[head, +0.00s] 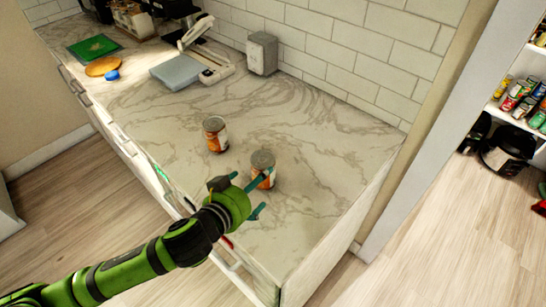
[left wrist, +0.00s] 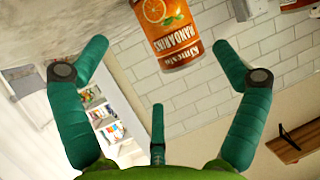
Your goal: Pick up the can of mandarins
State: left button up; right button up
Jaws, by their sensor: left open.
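The can of mandarins (left wrist: 170,32) has an orange label with an orange fruit on it. It appears upside down in the left wrist view, at the top, between and beyond my spread fingers. In the head view, the can beside my left gripper (head: 262,192) appears to be this one (head: 262,160). It stands upright on the marble counter, and a finger partly hides its lower part. My left gripper, also in the left wrist view (left wrist: 160,58), is open with nothing held. Whether a finger touches the can is unclear. My right gripper is not seen.
A second can (head: 215,134) stands on the counter (head: 320,215) just behind and left. A grey box (head: 262,53) is by the tiled wall, with a scale-like appliance (head: 208,68) left of it. The counter's right part is clear up to its edge.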

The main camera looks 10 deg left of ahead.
pick_arm(q)
jog(key=shift+w, duration=0.35)
jog(key=shift+p+x, duration=0.6)
jog(key=shift+x, duration=0.3)
jog(key=shift+p+x, duration=0.45)
jog(key=shift+x, duration=0.6)
jog(key=shift+w+d+f, duration=0.2)
jog(key=shift+w+f, duration=0.55)
jog(key=shift+w, duration=0.1)
jog(key=c, duration=0.4)
jog(key=shift+s, duration=0.1)
jog(key=c, duration=0.7)
jog(key=shift+c, duration=0.7)
jog(key=shift+r, duration=0.1)
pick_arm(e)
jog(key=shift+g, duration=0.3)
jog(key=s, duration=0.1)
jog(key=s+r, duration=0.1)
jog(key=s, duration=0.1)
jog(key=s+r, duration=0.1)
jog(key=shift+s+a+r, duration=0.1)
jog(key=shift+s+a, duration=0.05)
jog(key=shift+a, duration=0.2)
